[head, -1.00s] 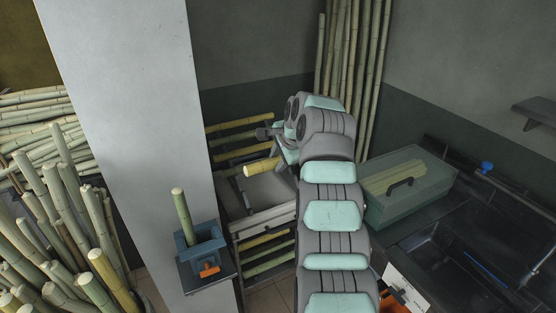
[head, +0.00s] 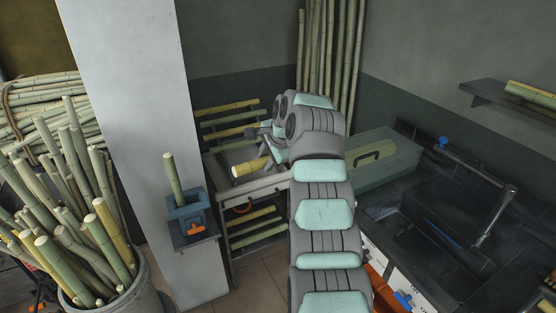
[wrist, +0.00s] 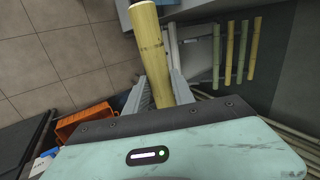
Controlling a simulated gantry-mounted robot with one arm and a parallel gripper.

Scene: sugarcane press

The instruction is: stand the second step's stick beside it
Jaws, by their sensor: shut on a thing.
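My gripper (wrist: 160,92) is shut on a yellow cane stick (wrist: 152,50), which runs out between the two fingers toward the top of the wrist view. In the head view the stick (head: 251,168) lies nearly level, its cut end pointing left, above the grey bench. My gripper's fingers are mostly hidden behind my arm there. A green stick (head: 173,177) stands nearly upright in a blue holder (head: 187,207) on a small ledge by the pale pillar. The held stick is to the right of the holder and apart from it.
Several cane sticks lie in a rack (head: 229,106) behind the bench (head: 262,187). A bin of upright canes (head: 140,290) stands at left. A green lidded box (head: 392,158) and dark sink (head: 455,215) are at right. An orange crate (wrist: 82,125) shows in the wrist view.

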